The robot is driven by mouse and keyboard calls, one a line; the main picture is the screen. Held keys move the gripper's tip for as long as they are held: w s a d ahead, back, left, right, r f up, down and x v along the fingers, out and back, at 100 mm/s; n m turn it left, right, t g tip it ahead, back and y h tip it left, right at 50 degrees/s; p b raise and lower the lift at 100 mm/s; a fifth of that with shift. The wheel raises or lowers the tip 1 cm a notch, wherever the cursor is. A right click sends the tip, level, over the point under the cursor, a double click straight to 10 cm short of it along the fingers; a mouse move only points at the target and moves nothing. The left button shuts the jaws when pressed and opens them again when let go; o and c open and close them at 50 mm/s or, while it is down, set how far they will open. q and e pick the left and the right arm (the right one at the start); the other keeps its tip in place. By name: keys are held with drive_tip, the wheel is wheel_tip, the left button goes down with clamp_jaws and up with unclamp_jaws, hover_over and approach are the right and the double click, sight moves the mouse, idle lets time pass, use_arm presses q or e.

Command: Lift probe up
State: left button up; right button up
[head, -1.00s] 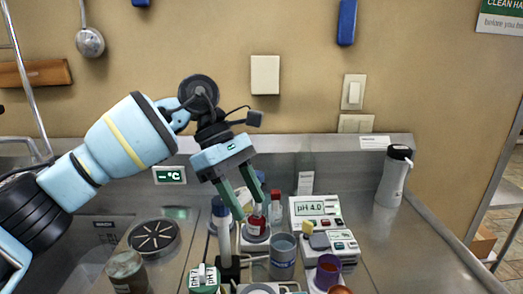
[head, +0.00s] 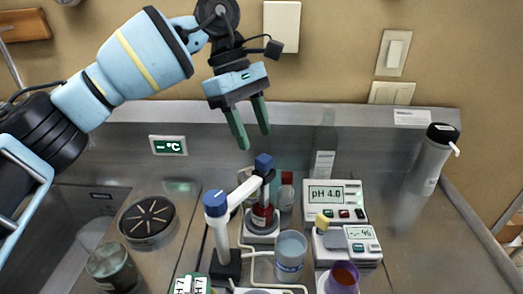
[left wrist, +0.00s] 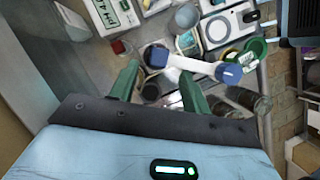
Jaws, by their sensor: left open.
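The probe is on a white swing arm (head: 243,191) that runs from a post (head: 221,238) with a blue cap to a blue probe head (head: 263,164). Below that head, a dark probe body reaches down to a dark red bottle (head: 262,216). Whether its tip is inside is hard to tell. My left gripper (head: 254,138) is open and empty, above the probe head and apart from it. In the left wrist view, the blue probe head (left wrist: 155,57) shows between the fingertips, beyond them. My right gripper is in neither view.
A pH meter (head: 335,203) reading 4.0 and a small scale-like device (head: 347,245) stand right of the bottle. A grey-blue cup (head: 290,256) and purple cup (head: 342,278) are in front.

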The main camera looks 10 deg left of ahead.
sight(263, 157)
use_arm(q)
drive_tip(key=shift+x, duration=2.75)
clamp_jaws()
